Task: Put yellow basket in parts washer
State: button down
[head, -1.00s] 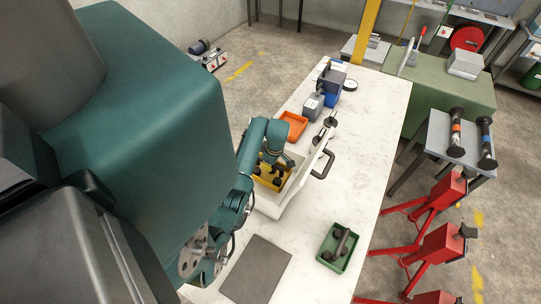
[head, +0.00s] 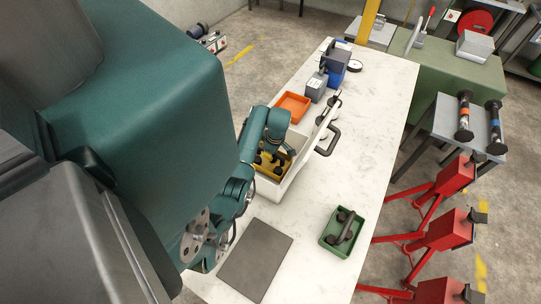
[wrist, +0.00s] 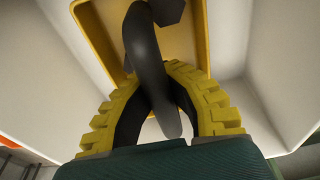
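The yellow basket (head: 273,167) is inside the white parts washer (head: 288,182), low between its walls. It also shows at the top of the wrist view (wrist: 178,45). A dark bar (wrist: 148,60) with a dark faceted end stands out from the basket toward my wrist. My gripper (head: 270,158) reaches into the washer from above. In the wrist view its yellow-ridged fingers (wrist: 155,80) close against both sides of the bar. Whether the basket rests on the washer floor is hidden.
An upright white panel with a black handle (head: 328,142) stands at the washer's right side. An orange tray (head: 293,106) lies behind. A green tray (head: 343,232) with a dark bar and a grey mat (head: 255,262) lie in front. The tabletop (head: 375,130) at right is clear.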

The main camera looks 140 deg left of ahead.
jog(key=shift+f, duration=0.35)
jog(key=c, duration=1.2)
grip_release()
jog(key=shift+o, duration=0.2)
jog(key=shift+f, duration=0.1)
jog(key=r, duration=0.4)
jog(key=w+r, duration=0.1)
jog(key=r, duration=0.7)
jog(key=shift+w+a, duration=0.25)
jog(key=shift+w, duration=0.1)
jog(key=shift+r, duration=0.15)
